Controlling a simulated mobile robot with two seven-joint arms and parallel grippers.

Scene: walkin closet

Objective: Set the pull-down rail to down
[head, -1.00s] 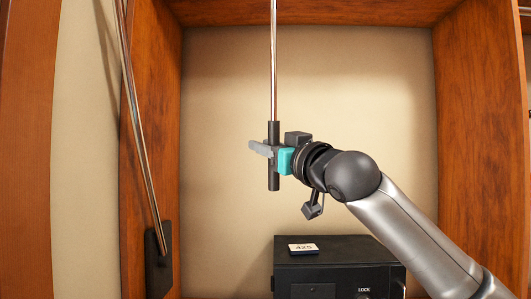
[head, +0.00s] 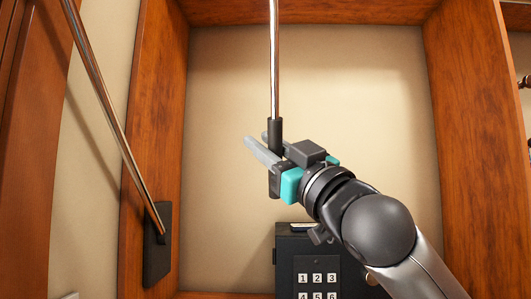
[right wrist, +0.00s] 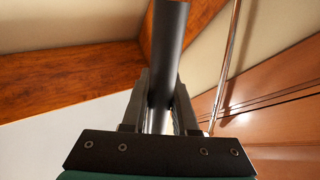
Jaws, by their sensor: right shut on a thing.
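The pull-down rail's chrome pull rod (head: 274,65) hangs vertically from above and ends in a black handle (head: 275,131). My right gripper (head: 263,151) is shut around this handle, below its top end, and hides its middle part. In the right wrist view the black handle (right wrist: 169,45) stands between the two grey fingers. A slanted chrome side arm (head: 112,125) of the rail runs down to a black bracket (head: 157,260) on the left wooden panel. The rail's upper bar is out of view. My left gripper is not in view.
A black safe (head: 284,265) with a number keypad stands below the gripper, partly hidden by my right arm. Wooden side panels (head: 465,130) close in the bay on both sides. The beige back wall (head: 350,90) is bare.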

